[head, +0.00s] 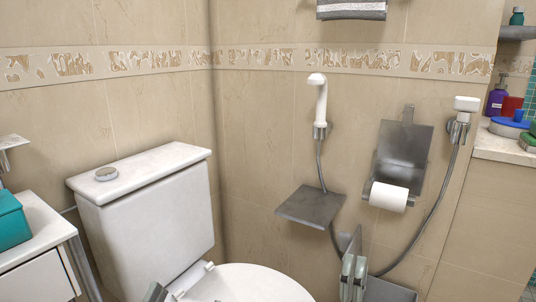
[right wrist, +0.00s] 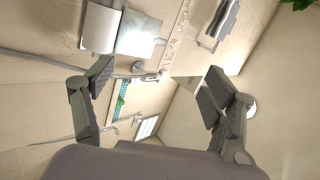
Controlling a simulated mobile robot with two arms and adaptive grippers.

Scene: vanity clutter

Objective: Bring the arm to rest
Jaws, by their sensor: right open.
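My right gripper (head: 353,272) shows at the bottom edge of the head view, in front of the wall below the toilet paper. In the right wrist view its two fingers (right wrist: 157,88) stand wide apart with nothing between them. A small grey piece of my left gripper (head: 155,292) shows at the bottom edge, in front of the toilet; the rest of it is out of frame, so its jaws cannot be judged.
A white toilet (head: 150,215) stands at the left. A toilet paper roll (head: 388,196) hangs on the wall, between two hand sprayers (head: 321,100) with hoses. A grey wall shelf (head: 311,206) juts out. A teal box (head: 12,220) sits on a white cabinet (head: 40,280) at far left.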

